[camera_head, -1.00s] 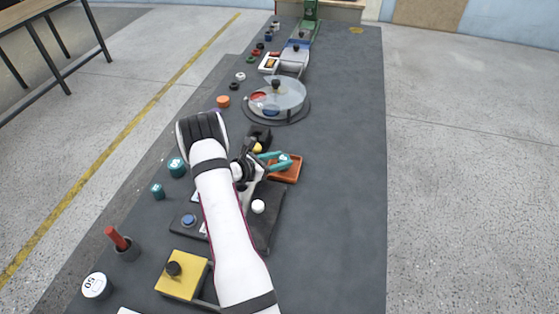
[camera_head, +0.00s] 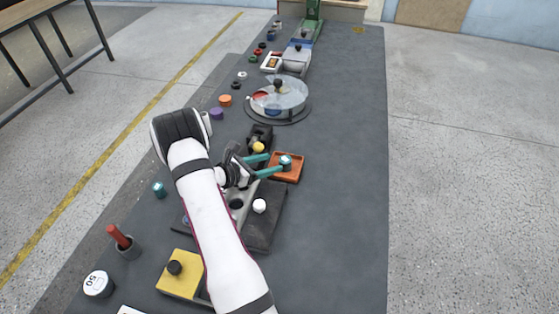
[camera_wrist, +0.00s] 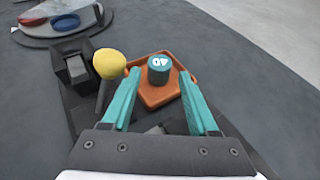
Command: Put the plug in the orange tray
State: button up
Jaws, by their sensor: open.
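A short dark-teal cylinder with white markings on top (camera_head: 285,163), which I take for the plug, stands upright in the orange tray (camera_head: 291,181). In the wrist view the plug (camera_wrist: 158,66) stands toward the far side of the orange tray (camera_wrist: 157,99). My gripper (camera_head: 273,164) has teal fingers and reaches over the tray's left side. In the wrist view my gripper (camera_wrist: 161,80) is open, its fingers spread wide on either side of the plug with gaps, holding nothing.
A yellow ball knob (camera_head: 258,147) stands just left of the tray. A dark base with a white knob (camera_head: 259,206) lies nearer. A round turntable (camera_head: 278,98) is beyond. A yellow block (camera_head: 180,274) and red-handled holder (camera_head: 123,241) are nearer left. The bench right of the tray is clear.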

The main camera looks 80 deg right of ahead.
jog(key=v, duration=0.6)
jog(key=shift+w+a+r, duration=0.1)
jog(key=shift+w+a, duration=0.1)
jog(key=shift+a, duration=0.05)
jog(key=w+a+r+m+t+y, duration=0.1)
jog(key=a+r+m+y, duration=0.1)
jog(key=a+r+m, duration=0.5)
jog(key=a+r+m+y, duration=0.2)
jog(key=a+r, duration=0.2)
jog(key=a, duration=0.6)
jog(key=s+a+r+m+t+y, duration=0.1)
jog(key=s+a+m+t+y, duration=0.1)
jog(key=a, duration=0.7)
jog(key=s+a+r+m+t+y, duration=0.1)
jog(key=s+a+m+t+y, duration=0.1)
jog(key=a, duration=0.8)
jog(key=s+a+r+m+t+y, duration=0.1)
jog(key=s+a+m+t+y, duration=0.1)
jog(key=a, duration=0.7)
jog(key=m+y, duration=0.1)
jog(key=y, duration=0.1)
jog(key=shift+a+r+m+y, duration=0.25)
jog(key=shift+r+m+y, duration=0.05)
jog(key=shift+r+y, duration=0.1)
